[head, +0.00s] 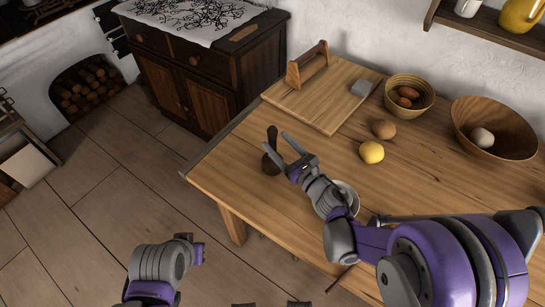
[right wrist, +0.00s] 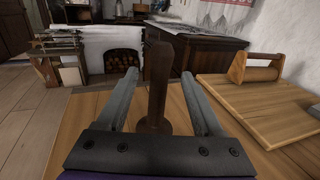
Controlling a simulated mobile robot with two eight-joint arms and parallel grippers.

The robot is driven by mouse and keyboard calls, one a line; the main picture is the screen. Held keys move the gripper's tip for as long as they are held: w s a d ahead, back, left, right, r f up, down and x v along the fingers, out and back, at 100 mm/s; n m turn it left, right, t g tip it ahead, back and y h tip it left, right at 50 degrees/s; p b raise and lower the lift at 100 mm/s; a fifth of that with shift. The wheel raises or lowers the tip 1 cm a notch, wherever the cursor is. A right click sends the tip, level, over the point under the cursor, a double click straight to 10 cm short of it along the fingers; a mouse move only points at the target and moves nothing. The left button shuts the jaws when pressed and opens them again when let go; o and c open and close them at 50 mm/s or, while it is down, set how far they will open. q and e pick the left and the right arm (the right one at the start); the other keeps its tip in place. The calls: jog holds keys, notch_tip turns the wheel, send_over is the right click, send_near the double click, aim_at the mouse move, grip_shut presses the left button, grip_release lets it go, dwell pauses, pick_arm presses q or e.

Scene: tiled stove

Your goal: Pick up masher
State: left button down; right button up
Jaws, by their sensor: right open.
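The masher (head: 271,150) is dark brown wood and stands upright near the left end of the wooden table (head: 225,170). Its handle points up. My right gripper (head: 276,146) is open at the masher. In the right wrist view the masher (right wrist: 157,85) stands between the two spread fingers, with a gap on each side. I cannot tell how far between the fingertips it reaches. In the head view my left arm shows at the lower left, off the table, and its fingers are not clear.
A cutting board (head: 315,98) with a wooden handle lies behind the masher. A lemon (head: 371,152), a brown round item (head: 384,129), a small bowl of eggs (head: 426,84) and a large wooden bowl (head: 510,145) stand to the right. A pale cup (head: 347,193) is partly hidden by my right arm.

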aim_at(275, 140)
jog(key=x, duration=0.3)
jog(key=shift+w+a, duration=0.1)
jog(key=shift+w, duration=0.05)
grip_shut()
